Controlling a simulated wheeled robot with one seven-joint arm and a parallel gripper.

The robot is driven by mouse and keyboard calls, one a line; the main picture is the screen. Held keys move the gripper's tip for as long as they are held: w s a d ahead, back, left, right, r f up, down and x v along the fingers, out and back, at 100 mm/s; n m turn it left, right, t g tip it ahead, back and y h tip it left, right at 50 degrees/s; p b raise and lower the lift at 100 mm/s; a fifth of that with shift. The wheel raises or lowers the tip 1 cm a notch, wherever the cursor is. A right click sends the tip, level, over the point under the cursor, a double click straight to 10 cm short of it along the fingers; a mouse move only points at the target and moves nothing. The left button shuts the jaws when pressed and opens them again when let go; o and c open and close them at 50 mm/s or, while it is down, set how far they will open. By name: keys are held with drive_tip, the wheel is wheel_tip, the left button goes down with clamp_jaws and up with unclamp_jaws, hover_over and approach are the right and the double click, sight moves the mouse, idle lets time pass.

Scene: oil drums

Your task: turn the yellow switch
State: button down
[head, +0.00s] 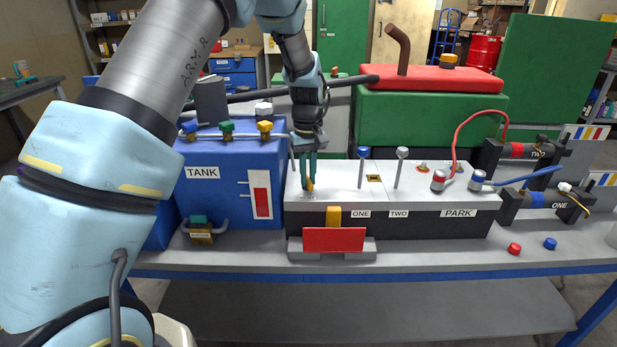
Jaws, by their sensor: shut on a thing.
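The yellow switch (310,185) stands at the left end of the grey-topped control box (330,201). Only a small yellow part of it shows between my fingers. My gripper (308,178) points straight down and is shut on the yellow switch. The fingers hide most of the switch, so its turn angle cannot be told.
The blue tank (225,180) with coloured valves stands close on the left. A red plate (334,239) is in front. Red and blue caps lie on the bench (420,257).

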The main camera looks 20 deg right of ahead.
drive_tip(key=shift+m, duration=1.6)
drive_tip(key=shift+a, duration=0.1)
drive_tip(key=c, duration=0.9)
unclamp_jaws()
drive_tip(key=shift+r, duration=0.1)
wheel_tip(320, 180, up, 11)
drive_tip(key=b, duration=0.2)
drive_tip(key=shift+f+b, duration=0.2)
drive_tip(key=shift+b, duration=0.1)
drive_tip(key=shift+a, duration=0.1)
